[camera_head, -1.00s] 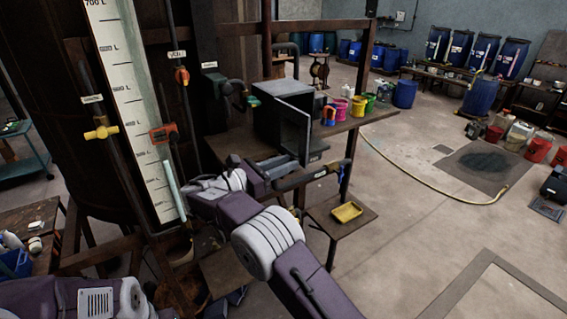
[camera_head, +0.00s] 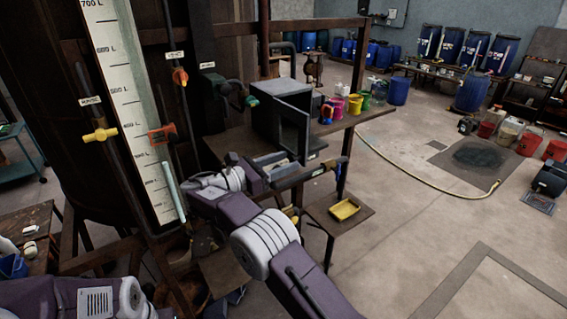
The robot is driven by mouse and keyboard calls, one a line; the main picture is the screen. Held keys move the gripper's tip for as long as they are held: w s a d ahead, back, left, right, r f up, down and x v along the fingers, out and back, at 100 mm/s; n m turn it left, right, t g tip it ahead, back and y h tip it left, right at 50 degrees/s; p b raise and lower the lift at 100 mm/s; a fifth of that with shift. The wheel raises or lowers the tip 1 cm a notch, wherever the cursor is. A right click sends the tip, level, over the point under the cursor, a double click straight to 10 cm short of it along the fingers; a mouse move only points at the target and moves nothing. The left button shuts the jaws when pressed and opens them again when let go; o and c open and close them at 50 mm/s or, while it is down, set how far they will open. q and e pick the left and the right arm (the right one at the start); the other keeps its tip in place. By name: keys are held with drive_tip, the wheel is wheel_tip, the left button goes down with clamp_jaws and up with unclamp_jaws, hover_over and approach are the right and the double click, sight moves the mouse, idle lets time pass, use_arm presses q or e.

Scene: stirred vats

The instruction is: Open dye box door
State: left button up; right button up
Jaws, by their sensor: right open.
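The dye box (camera_head: 266,112) is a dark box on the wooden shelf beside the vat. Its door (camera_head: 291,130) is a dark panel with a pale edge and appears to stand ajar, angled out from the box; how wide the gap is cannot be told. My right gripper (camera_head: 330,170) is open at the front of the shelf, just below the door's lower edge. Its fingers point right, and nothing shows between them. Whether it touches the door is unclear. My left arm shows at the bottom left, but its gripper is out of view.
The tall vat gauge (camera_head: 128,105) and a yellow valve handle (camera_head: 101,135) stand at left. Colored pots (camera_head: 354,104) line the shelf right of the box. A yellow tray (camera_head: 344,210) sits on a low stand below. The floor to the right is mostly clear, with a hose (camera_head: 425,182).

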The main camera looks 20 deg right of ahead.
drive_tip(key=shift+s+a+f+b, duration=0.1)
drive_tip(key=shift+a+f+b, duration=0.05)
drive_tip(key=shift+a+b, duration=0.2)
drive_tip(key=v, duration=0.8)
drive_tip(key=shift+b, duration=0.45)
